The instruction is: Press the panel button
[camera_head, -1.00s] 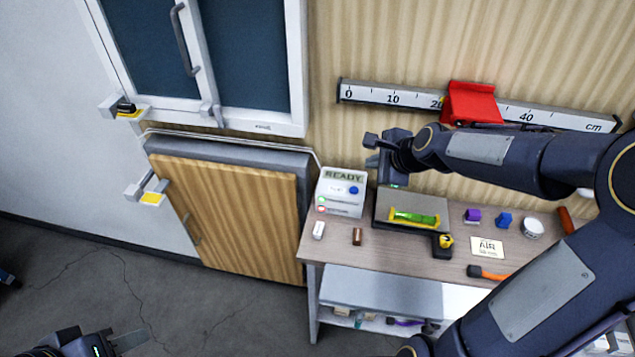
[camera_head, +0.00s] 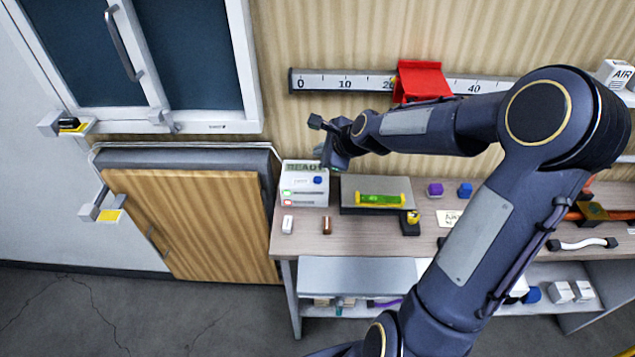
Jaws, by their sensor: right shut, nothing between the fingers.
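The panel is a white box (camera_head: 305,196) with a READY display at the left end of the bench. Its blue button (camera_head: 318,180) sits on the upper right of its face, beside a small white label. Green and red marks show at its left edge. My right gripper (camera_head: 322,124) is shut and empty. In the picture it appears above and slightly right of the panel, with its wrist overlapping the display's right end. I see no contact with the button. My left gripper is out of view.
On the bench (camera_head: 310,243) are a grey plate with a yellow-green level (camera_head: 380,199), a tape measure (camera_head: 410,222), purple and blue blocks, and small white and brown pieces. A ruler with a red slider (camera_head: 421,82) is on the wall. A wooden cabinet door (camera_head: 195,227) stands left.

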